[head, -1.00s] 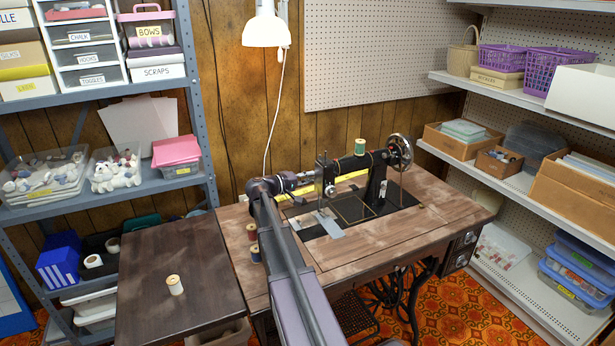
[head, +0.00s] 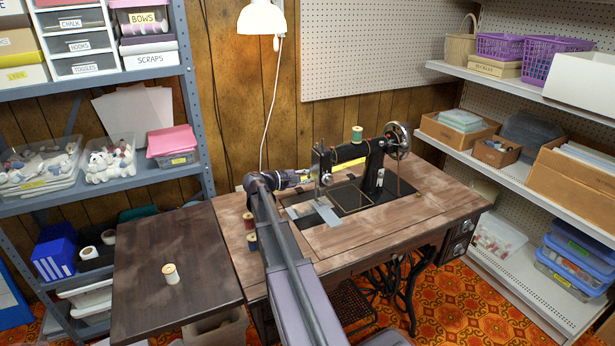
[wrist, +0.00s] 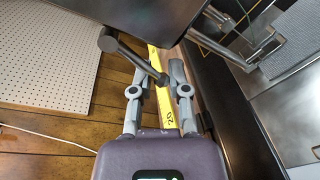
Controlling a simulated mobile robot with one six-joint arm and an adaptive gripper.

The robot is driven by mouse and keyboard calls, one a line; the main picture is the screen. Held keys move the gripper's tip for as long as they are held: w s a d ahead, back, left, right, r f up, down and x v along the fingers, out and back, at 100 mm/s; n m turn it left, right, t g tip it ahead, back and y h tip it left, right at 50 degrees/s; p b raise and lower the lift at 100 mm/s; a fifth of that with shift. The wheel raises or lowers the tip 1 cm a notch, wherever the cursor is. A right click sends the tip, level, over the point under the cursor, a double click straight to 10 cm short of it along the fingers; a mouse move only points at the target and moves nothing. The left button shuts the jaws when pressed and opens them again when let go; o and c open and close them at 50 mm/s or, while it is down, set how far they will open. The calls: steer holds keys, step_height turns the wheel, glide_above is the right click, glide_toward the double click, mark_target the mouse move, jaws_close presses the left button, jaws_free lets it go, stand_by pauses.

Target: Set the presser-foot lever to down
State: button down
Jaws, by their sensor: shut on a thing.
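The black sewing machine (head: 360,155) stands on the wooden treadle table, its needle end toward the left. In the wrist view, the dark presser-foot lever (wrist: 136,59) slants from a round pivot down to a ball end between my fingertips. My gripper (wrist: 160,80) is shut on this lever near its ball end. In the head view, my gripper (head: 301,179) is at the left, needle end of the machine. There the lever is too small and too covered to make out.
A yellow measuring strip (wrist: 154,60) lies behind the lever. Thread spools (head: 251,232) stand at the table's left edge, beside my arm. A lone spool (head: 171,274) stands on the dark side table (head: 200,250). The table's front right is clear.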

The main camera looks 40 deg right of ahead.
steer(key=shift+s, duration=0.2)
steer(key=c, duration=0.6)
jaws_free()
steer(key=shift+w, duration=0.25)
steer(key=shift+w+d+r+m+t+p, duration=0.15)
steer(key=shift+w+r+m, duration=0.1)
steer(key=shift+m, duration=0.4)
steer(key=shift+w+r+m+t+p, duration=0.15)
steer(key=shift+w+m, duration=0.1)
steer(key=shift+m, duration=0.4)
step_height(320, 180, up, 5)
steer(key=w+m+t+h+p, duration=0.1)
steer(key=w+m+h+p, duration=0.15)
steer(key=m, duration=0.95)
steer(key=a, duration=1.2)
steer(key=s+a+n+t+y+p, duration=0.1)
steer(key=s+a+n+y+p, duration=0.2)
steer(key=a, duration=0.6)
steer(key=s+a+n+y+p, duration=0.3)
steer(key=s+a+y+p, duration=0.5)
steer(key=p, duration=0.4)
steer(key=shift+a+f+n+t+y, duration=0.3)
steer(key=shift+a+f+t+y, duration=0.15)
steer(key=shift+y, duration=0.2)
